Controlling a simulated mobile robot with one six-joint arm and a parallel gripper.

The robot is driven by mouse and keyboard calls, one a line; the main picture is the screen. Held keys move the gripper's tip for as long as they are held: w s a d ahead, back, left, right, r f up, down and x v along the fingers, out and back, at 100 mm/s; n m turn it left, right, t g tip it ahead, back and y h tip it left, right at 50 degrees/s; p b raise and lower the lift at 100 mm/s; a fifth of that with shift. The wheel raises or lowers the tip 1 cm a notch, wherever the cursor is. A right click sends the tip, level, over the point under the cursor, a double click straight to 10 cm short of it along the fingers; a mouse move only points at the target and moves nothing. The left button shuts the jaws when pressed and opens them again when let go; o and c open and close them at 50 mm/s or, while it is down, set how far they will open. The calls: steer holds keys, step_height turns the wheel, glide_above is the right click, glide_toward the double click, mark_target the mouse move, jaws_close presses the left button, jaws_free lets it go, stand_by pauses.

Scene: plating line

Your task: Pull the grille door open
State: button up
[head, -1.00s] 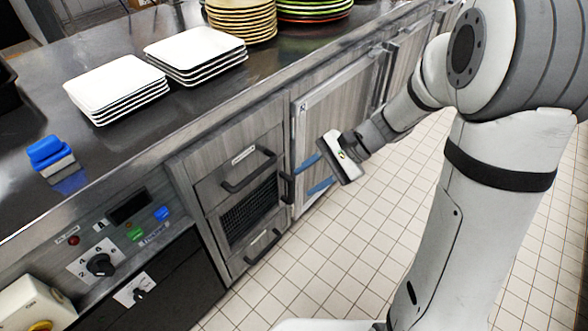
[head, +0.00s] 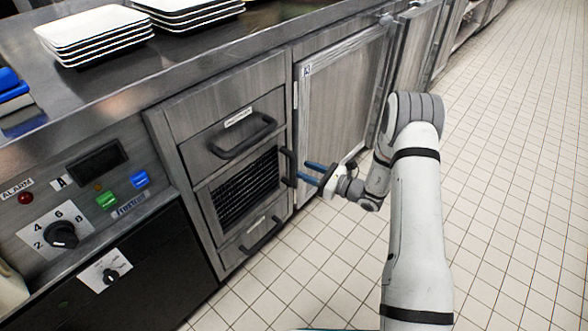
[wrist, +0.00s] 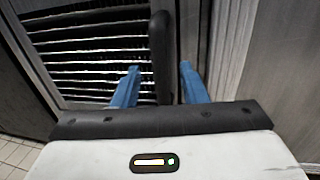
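The grille door (head: 247,190) is a dark slatted panel in a grey wood-grain frame, between two drawers, and it looks shut. Its black vertical handle (head: 289,168) is on the right edge. My gripper (head: 301,171) is just right of the handle, with its two blue fingers pointing at it. In the wrist view, the grille door (wrist: 95,48) fills the upper left. The handle (wrist: 161,50) stands upright between the fingertips of my open gripper (wrist: 159,68), with a gap on each side. I cannot tell how deep the handle sits between them.
A drawer with a bar handle (head: 243,137) is above the grille and another (head: 262,237) below. A plain cabinet door (head: 340,95) is to the right. A control panel (head: 75,205) is at left. White plates (head: 95,35) stand on the counter. The tiled floor (head: 500,180) is clear.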

mark_target(292, 182)
steer(key=b+x, duration=0.1)
steer(key=x, duration=0.5)
steer(key=shift+s, duration=0.1)
steer(key=shift+c, duration=0.3)
jaws_close()
